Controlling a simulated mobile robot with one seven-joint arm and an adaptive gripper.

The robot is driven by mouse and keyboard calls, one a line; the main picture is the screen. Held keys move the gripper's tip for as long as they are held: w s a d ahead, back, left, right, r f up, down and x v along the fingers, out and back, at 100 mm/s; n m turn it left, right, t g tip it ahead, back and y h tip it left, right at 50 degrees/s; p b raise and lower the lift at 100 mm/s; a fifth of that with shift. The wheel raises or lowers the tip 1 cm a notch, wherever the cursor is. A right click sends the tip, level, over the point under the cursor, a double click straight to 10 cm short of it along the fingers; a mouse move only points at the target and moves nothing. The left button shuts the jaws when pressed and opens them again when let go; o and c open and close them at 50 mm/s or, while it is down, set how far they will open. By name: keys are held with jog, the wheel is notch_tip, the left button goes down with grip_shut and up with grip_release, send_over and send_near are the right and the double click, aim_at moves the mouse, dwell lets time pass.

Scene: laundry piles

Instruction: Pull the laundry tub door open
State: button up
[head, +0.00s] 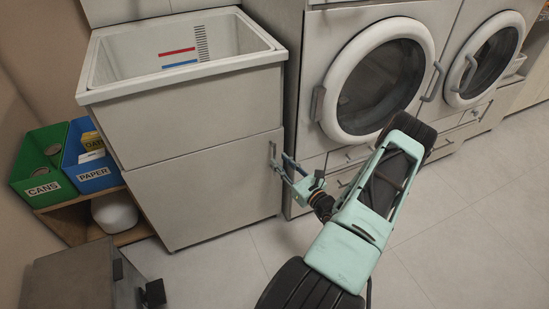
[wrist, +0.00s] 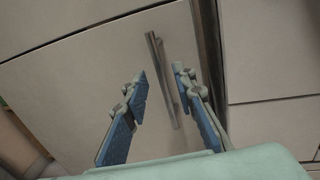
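The laundry tub (head: 180,85) is a white basin on a grey cabinet at the left of the head view. Its door (head: 205,190) is the lower front panel and looks closed. A slim metal bar handle (head: 273,155) is fixed near the door's right edge. My gripper (head: 283,166) is at that handle. In the wrist view the handle (wrist: 163,80) stands between the two blue-padded fingers of my gripper (wrist: 158,85). The fingers are spread apart, with a visible gap on the left side; the right finger is close to the handle. I cannot tell whether it touches.
Two front-loading machines (head: 378,85) stand right of the tub. Green (head: 40,170) and blue (head: 88,160) bins sit on a wooden shelf at the left. A grey box (head: 70,280) stands at the lower left. The tiled floor (head: 225,255) before the door is clear.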

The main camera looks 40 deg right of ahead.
aim_at(275, 155)
jog(key=shift+w+d+b, duration=0.1)
jog(key=shift+w+b, duration=0.3)
jog(key=shift+w, duration=1.9)
grip_shut()
